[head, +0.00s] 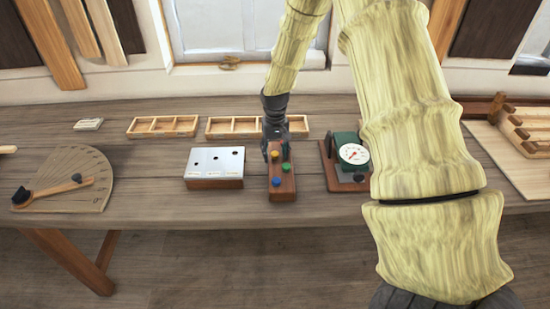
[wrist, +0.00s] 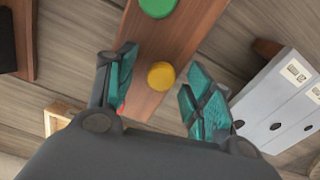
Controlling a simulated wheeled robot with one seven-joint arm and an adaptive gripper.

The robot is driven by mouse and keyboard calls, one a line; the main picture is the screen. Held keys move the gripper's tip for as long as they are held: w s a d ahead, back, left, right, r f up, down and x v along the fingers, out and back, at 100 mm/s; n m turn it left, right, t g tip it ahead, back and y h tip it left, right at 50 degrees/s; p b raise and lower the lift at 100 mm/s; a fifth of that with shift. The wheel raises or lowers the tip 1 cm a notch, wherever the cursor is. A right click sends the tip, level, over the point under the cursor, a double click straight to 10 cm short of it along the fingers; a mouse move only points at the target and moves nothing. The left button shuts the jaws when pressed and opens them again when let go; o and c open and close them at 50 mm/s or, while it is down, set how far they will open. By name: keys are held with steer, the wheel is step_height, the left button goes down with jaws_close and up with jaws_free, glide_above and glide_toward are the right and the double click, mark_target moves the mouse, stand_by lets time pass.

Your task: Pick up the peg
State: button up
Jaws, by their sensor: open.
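Coloured round pegs stand in a reddish wooden block (head: 284,190) on the bench. The wrist view shows a yellow peg (wrist: 160,76) between and beyond my open fingers, and a green peg (wrist: 158,6) cut off by the top edge. A sliver of red shows beside the left finger, mostly hidden. A blue peg (head: 276,182) shows near the front of the block in the head view. My gripper (head: 273,150) points down over the back part of the block, open and empty. Whether the fingertips reach peg height is not clear.
A metal-topped block with holes (head: 214,162) stands just left of the peg block. A green dial gauge (head: 353,154) stands to the right. Shallow wooden trays (head: 163,126) lie behind. A fan-shaped wooden protractor (head: 85,170) lies at the left, a slatted wooden rack (head: 525,130) far right.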

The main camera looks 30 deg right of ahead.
mark_target(275, 153)
steer(key=shift+c, duration=0.4)
steer(key=c, duration=0.8)
steer(key=shift+r+b, duration=1.85)
steer(key=shift+r, duration=3.2)
